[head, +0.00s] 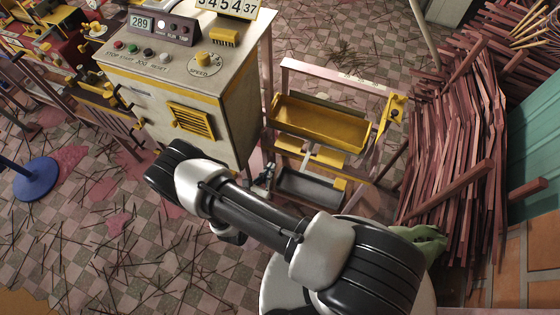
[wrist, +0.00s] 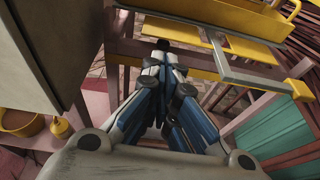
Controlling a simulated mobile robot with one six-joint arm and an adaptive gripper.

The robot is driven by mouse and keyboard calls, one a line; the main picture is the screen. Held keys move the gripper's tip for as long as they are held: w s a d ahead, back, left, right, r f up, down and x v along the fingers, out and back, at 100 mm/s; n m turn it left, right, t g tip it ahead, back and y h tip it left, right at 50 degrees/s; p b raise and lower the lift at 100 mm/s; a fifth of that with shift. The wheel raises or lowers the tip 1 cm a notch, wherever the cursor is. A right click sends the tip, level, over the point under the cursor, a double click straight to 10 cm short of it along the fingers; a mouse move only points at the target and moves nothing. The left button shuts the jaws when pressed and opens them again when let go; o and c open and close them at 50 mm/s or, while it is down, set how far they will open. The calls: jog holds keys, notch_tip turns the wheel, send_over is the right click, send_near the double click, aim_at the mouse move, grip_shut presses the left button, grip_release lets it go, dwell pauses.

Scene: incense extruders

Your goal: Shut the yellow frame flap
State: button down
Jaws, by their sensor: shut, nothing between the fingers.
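A pink frame (head: 335,72) stands right of the control cabinet in the head view. A yellow, tray-like panel (head: 318,124) with raised edges hangs in it and looks like the yellow frame flap. It slopes, and I cannot tell how far open it is. Its yellow edge also shows at the top of the wrist view (wrist: 215,14). A grey bar (wrist: 245,76) with a yellow end block (wrist: 300,89) lies below it there. My gripper (wrist: 163,46) is shut and empty, its tips short of the yellow panel and left of the grey bar. My arm mostly hides it in the head view.
The cabinet (head: 185,90) with buttons and a yellow vent stands close on the left. A grey tray (head: 308,187) sits low in the frame. Stacked reddish sticks (head: 455,150) crowd the right. A blue round base (head: 36,178) stands on the stick-strewn floor.

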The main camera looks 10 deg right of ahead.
jog(key=f+b+x, duration=0.1)
jog(key=b+x, duration=0.1)
jog(key=x, duration=0.8)
jog(key=shift+a+n+b, duration=0.25)
jog(key=shift+n+b, duration=0.05)
jog(key=shift+b, duration=0.05)
jog(key=shift+s+y, duration=0.2)
jog(key=shift+y, duration=0.1)
jog(key=shift+r+p, duration=0.2)
jog(key=shift+p, duration=0.4)
